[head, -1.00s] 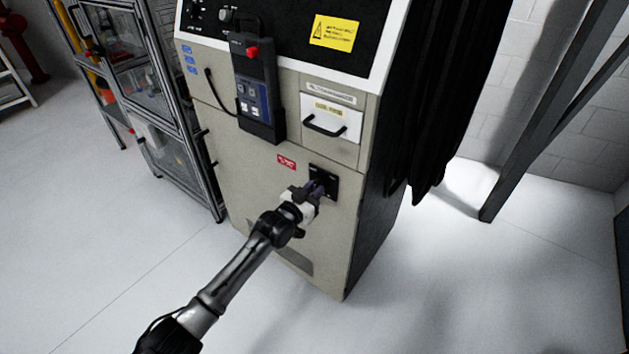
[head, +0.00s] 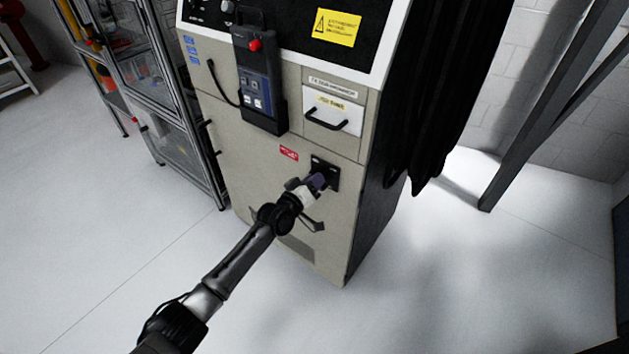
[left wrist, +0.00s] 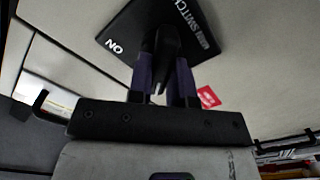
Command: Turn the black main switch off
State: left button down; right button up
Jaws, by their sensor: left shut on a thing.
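The black main switch has a square black plate on the front of the beige cabinet. The plate (head: 325,166) shows in the head view, partly covered by my gripper. In the left wrist view the plate (left wrist: 118,28) carries the words "MAIN SWITCH" and "ON", and its black knob (left wrist: 168,44) stands between my fingers. My left gripper (head: 317,181) is at the plate, its purple-grey fingers shut on the knob. In the left wrist view the gripper (left wrist: 165,70) sits turned relative to the plate. The knob's exact pointing direction is hard to tell. My right gripper is not in view.
The cabinet (head: 245,165) has a drawer handle (head: 326,122) above the switch and a pendant with a red button (head: 257,85) up to the left. A red label (head: 289,153) is beside the plate. Black curtains (head: 435,110) hang at right. Open floor lies in front.

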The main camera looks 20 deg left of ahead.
pick_arm(q)
jog(key=shift+f+n, duration=0.15)
jog(key=shift+n, duration=0.25)
dwell(0.3)
jog(key=c, duration=1)
grip_release()
jog(key=shift+c, duration=0.2)
jog(key=p+v, duration=0.5)
jog(key=v, duration=0.9)
jog(key=shift+w, duration=0.15)
